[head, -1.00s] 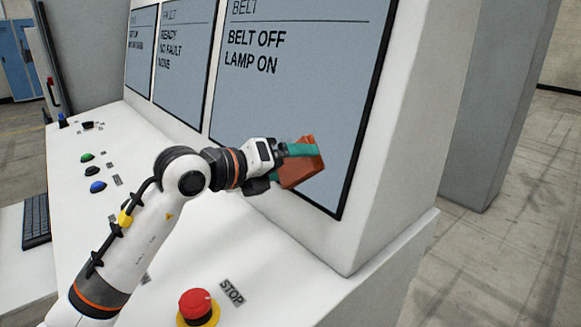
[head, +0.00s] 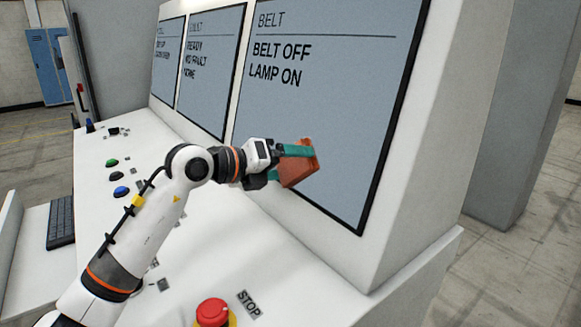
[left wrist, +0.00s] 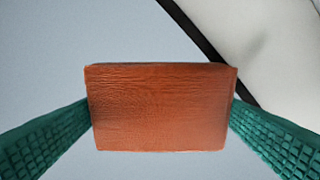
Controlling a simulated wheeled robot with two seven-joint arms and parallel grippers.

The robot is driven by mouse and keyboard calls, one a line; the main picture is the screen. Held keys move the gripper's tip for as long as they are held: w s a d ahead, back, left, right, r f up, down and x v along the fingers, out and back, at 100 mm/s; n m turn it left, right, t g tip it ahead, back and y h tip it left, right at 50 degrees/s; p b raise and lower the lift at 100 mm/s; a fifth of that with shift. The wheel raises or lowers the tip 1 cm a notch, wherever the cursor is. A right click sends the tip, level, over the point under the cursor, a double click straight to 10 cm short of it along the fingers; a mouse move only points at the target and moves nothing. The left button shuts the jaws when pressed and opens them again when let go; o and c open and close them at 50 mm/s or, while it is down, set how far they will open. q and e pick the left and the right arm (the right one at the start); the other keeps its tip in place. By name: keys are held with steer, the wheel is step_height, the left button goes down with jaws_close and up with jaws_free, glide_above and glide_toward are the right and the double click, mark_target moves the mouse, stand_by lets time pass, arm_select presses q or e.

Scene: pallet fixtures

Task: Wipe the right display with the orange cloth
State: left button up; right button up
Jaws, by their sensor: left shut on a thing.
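The right display (head: 345,110) is a blue-grey screen in a black frame that reads "BELT", "BELT OFF" and "LAMP ON". My left gripper (head: 298,166) is in front of its lower part, with green fingers shut on the orange cloth (head: 297,173), which is folded into a block. In the left wrist view the cloth (left wrist: 160,107) sits between both green fingers, with the screen (left wrist: 70,50) behind it and the black frame edge at upper right. I cannot tell whether the cloth touches the screen. My right gripper is not in view.
Two more displays (head: 208,70) stand to the left. The white console (head: 130,150) below carries green, blue and black buttons and a red stop button (head: 212,312) near the front. A keyboard (head: 61,221) lies at left. Open floor is at right.

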arm_select(q)
steer(key=shift+a, duration=0.1)
steer(key=shift+v, duration=2.95)
steer(key=v, duration=0.3)
steer(key=shift+b, duration=0.4)
